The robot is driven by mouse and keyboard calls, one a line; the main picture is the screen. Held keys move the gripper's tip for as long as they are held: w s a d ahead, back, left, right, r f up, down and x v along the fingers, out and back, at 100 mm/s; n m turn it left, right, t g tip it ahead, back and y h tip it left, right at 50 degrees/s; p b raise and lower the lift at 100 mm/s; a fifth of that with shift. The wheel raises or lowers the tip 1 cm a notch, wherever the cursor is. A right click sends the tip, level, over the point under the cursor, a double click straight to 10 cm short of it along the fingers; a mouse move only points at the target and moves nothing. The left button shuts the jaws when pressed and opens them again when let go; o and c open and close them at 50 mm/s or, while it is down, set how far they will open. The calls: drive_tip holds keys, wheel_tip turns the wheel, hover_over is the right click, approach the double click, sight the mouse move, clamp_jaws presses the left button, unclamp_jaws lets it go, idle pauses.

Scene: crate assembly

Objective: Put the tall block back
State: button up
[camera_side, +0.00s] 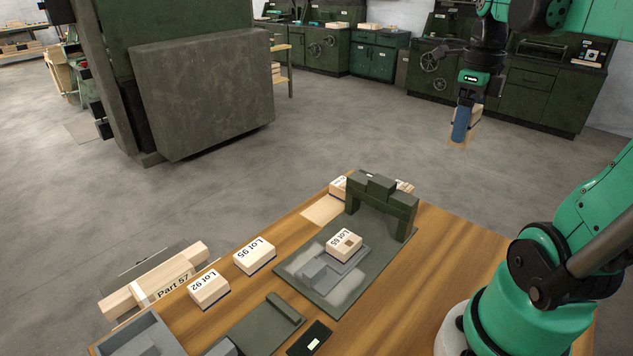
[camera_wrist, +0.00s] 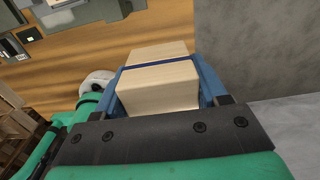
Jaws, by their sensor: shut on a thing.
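The tall block (camera_wrist: 158,92) is pale wood and sits between the blue fingers of my gripper (camera_wrist: 160,75) in the wrist view. In the side view my gripper (camera_side: 462,124) is shut on it, high up and beyond the far right of the table; a blue finger hides most of the block (camera_side: 476,114). Its lower end shows below the finger. On the wooden table (camera_side: 440,262), a pale square patch (camera_side: 322,210) lies bare left of a dark green arch (camera_side: 382,193).
Block Lot 65 (camera_side: 344,242) sits on a grey fixture (camera_side: 314,272) in front of the arch. Blocks Lot 95 (camera_side: 255,255) and Lot 92 (camera_side: 208,289) stand along the left edge. Another wooden block (camera_side: 338,187) is partly hidden behind the arch. Part 57 (camera_side: 160,280) lies beyond the left edge.

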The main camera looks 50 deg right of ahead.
sight(435, 230)
wheel_tip(435, 230, down, 19)
drive_tip(key=shift+r, duration=0.1)
idle(0.6)
drive_tip(key=shift+f, duration=0.25)
drive_tip(key=o, duration=1.2)
drive_tip(key=shift+o, duration=0.2)
drive_tip(key=shift+r, duration=0.15)
